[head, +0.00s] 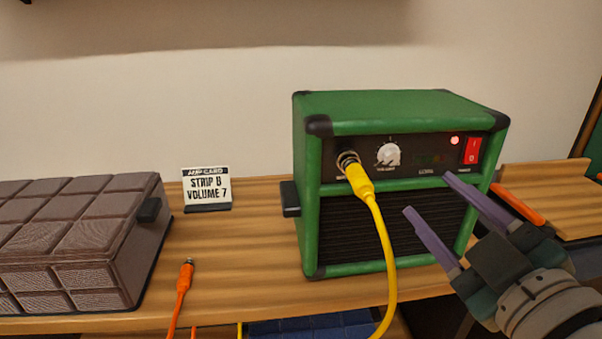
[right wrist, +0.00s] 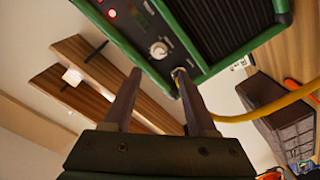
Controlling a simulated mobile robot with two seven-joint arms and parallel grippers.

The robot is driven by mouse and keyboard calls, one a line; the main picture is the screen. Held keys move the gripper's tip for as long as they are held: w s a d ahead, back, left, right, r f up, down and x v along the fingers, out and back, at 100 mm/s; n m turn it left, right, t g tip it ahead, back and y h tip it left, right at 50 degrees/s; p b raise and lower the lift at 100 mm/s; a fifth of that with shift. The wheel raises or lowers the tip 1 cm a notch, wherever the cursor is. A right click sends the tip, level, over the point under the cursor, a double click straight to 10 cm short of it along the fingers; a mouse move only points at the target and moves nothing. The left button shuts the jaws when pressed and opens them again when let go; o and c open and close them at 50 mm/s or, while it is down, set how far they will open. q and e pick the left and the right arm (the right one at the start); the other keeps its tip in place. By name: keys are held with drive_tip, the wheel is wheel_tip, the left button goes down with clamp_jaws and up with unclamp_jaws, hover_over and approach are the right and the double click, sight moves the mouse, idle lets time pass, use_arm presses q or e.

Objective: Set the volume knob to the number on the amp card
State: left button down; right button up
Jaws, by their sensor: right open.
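The green amp (head: 400,108) stands on the wooden bench. Its white volume knob (head: 388,154) sits on the black front panel, between the jack with a yellow plug (head: 357,178) and the lit red light. The knob also shows in the right wrist view (right wrist: 158,50). The amp card (head: 207,188) stands left of the amp and reads "STRIP B VOLUME 7". My right gripper (head: 427,194) is open and empty in front of the amp, lower right of the knob and apart from it. The exact knob setting is too small to read. My left gripper is out of view.
The yellow cable (head: 389,270) hangs from the jack down past the bench front, left of my right gripper. A red power switch (head: 473,150) is at the panel's right. A dark padded case (head: 80,240) and an orange plug (head: 184,275) are at the left.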

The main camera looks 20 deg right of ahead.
sight(394, 159)
drive_tip(key=w, duration=0.3)
drive_tip(key=w+d, duration=0.1)
drive_tip(key=w, duration=0.2)
drive_tip(key=w+d, duration=0.1)
drive_tip(key=w, duration=0.2)
drive_tip(key=shift+w+b, duration=0.3)
drive_tip(key=shift+b, duration=0.05)
clamp_jaws()
